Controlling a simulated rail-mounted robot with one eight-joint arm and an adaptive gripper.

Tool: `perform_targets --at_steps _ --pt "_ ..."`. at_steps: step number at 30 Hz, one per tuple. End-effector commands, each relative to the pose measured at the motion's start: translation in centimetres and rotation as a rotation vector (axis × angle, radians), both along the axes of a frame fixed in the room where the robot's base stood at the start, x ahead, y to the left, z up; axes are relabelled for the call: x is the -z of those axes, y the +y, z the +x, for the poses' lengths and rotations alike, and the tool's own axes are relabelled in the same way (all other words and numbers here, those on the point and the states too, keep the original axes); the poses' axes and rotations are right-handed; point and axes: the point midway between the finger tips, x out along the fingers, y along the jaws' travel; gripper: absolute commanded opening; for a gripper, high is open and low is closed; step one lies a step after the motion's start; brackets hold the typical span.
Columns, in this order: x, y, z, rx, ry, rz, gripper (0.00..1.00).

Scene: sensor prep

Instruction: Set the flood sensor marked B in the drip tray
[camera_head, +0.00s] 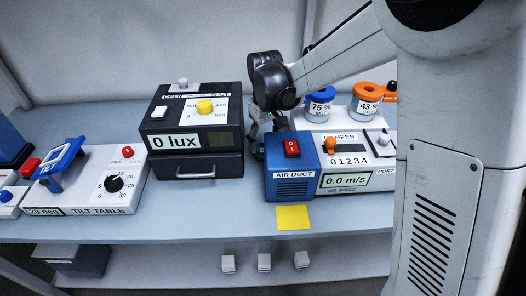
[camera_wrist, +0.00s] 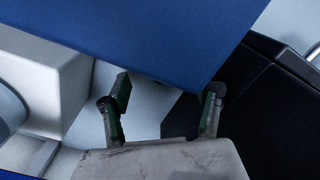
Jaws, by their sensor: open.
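No flood sensor marked B can be made out for certain. Three small pale blocks (camera_head: 264,262) stand in a row on the lower shelf, too small to read any letter. No drip tray can be identified for certain; a dark grey box (camera_head: 75,261) sits on the lower shelf at left. My gripper (camera_wrist: 163,98) is open, its two dark fingers apart with nothing between them. In the head view my gripper (camera_head: 256,130) is low between the black lux box and the blue air duct unit, partly hidden.
The blue AIR DUCT unit (camera_head: 292,177) is close to my gripper and fills the upper wrist view (camera_wrist: 150,30). The black lux box (camera_head: 194,138) is at its left. The tilt table (camera_head: 113,180) stands further left. A yellow square (camera_head: 293,217) lies at the bench front.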

Motion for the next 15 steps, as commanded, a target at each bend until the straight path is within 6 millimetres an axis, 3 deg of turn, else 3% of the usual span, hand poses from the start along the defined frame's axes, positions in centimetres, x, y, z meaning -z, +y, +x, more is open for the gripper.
perform_targets --at_steps 7,15 --pt "3.4 0.6 0.0 0.0 0.0 0.0 0.61" --pt "4.1 0.6 0.0 0.0 0.0 0.0 0.61"
